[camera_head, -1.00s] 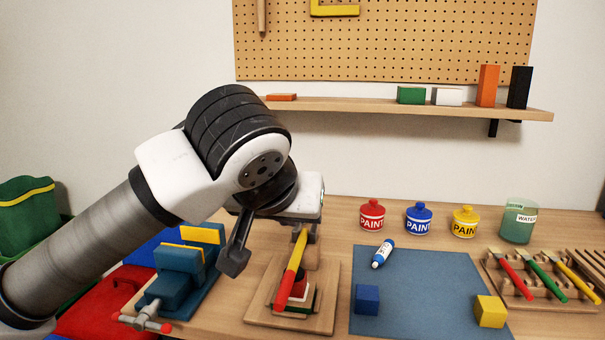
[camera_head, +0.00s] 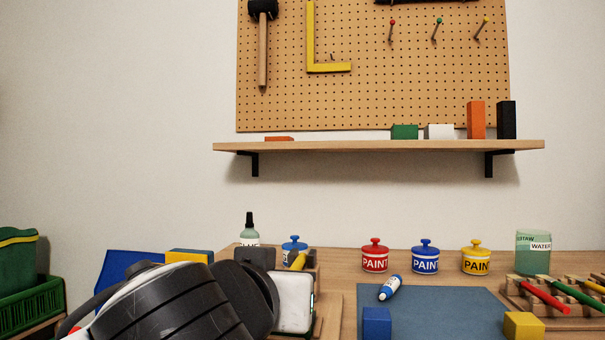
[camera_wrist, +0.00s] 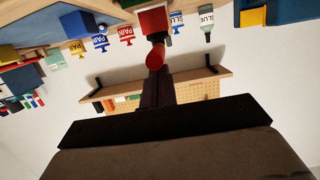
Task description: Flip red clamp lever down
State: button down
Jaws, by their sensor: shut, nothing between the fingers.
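The clamp on its wooden base (camera_head: 328,318) is mostly hidden behind my arm in the head view. In the wrist view, a rounded red piece (camera_wrist: 155,58), which looks like the end of the red clamp lever, is right at my fingertips. A red block (camera_wrist: 153,20) is just beyond it. My gripper (camera_wrist: 157,82) is shut with nothing held, its dark fingers pointing at the red piece. Whether they touch it I cannot tell. The fingers are not clearly visible in the head view.
Paint pots in red (camera_head: 375,257), blue (camera_head: 424,258) and yellow (camera_head: 476,259) stand behind a blue mat (camera_head: 450,305). A shelf (camera_head: 360,147) hangs above.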

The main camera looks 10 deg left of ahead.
jog(key=shift+s+f+b, duration=0.1)
jog(key=shift+f+b, duration=0.25)
jog(key=shift+f, duration=0.2)
jog(key=shift+d+r, duration=0.1)
